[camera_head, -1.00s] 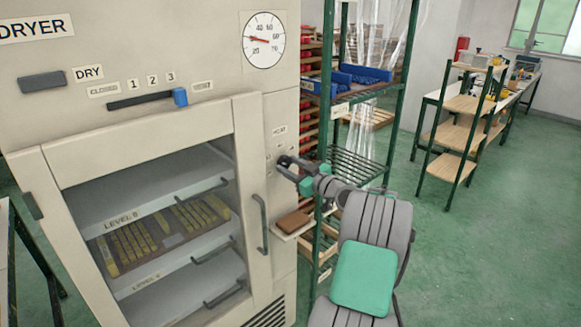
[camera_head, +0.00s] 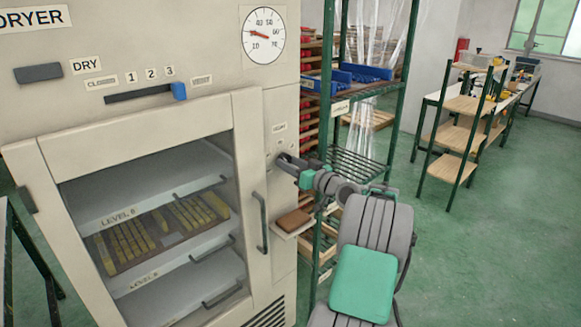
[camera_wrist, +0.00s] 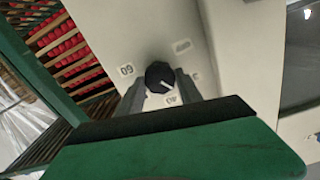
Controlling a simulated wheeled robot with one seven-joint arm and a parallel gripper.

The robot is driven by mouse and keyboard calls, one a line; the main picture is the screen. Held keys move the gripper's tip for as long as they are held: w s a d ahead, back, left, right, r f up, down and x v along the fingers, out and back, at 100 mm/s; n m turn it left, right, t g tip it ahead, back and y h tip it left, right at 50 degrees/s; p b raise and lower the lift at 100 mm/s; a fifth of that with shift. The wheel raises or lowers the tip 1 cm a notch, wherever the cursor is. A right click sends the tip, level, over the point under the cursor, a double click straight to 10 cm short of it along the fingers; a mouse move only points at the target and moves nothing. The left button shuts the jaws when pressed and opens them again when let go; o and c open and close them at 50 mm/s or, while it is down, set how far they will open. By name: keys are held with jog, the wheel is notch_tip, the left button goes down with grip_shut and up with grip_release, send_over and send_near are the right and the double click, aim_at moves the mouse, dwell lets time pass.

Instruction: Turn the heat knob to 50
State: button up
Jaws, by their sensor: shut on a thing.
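The heat knob (camera_wrist: 160,76) is a round black knob with a pale pointer line, on the dryer's cream front panel under the heat label (camera_head: 279,127). In the wrist view a "60" label sits to its left and a label that looks like "40" sits just below it. The pointer is angled toward the lower right in that view. My gripper (camera_wrist: 158,90) has its two dark fingers on either side of the knob, shut on it. In the head view my gripper (camera_head: 287,160) reaches the panel and hides most of the knob. The dial gauge (camera_head: 264,36) has a red needle pointing left.
The dryer door (camera_head: 245,180) with its vertical handle (camera_head: 261,223) is left of my gripper. A small shelf with a brown block (camera_head: 293,220) juts out below it. A green rack (camera_head: 330,130) with trays stands close on the right. Open floor lies farther right.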

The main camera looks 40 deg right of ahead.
jog(key=m+p, duration=0.6)
jog(key=m, duration=1.2)
jog(key=shift+m+p, duration=0.3)
jog(key=shift+m, duration=0.1)
jog(key=shift+f, duration=0.1)
jog(key=o, duration=1.4)
jog(key=shift+c, duration=0.2)
jog(key=s+b, duration=0.2)
jog(key=s, duration=0.5)
jog(key=shift+s, duration=0.4)
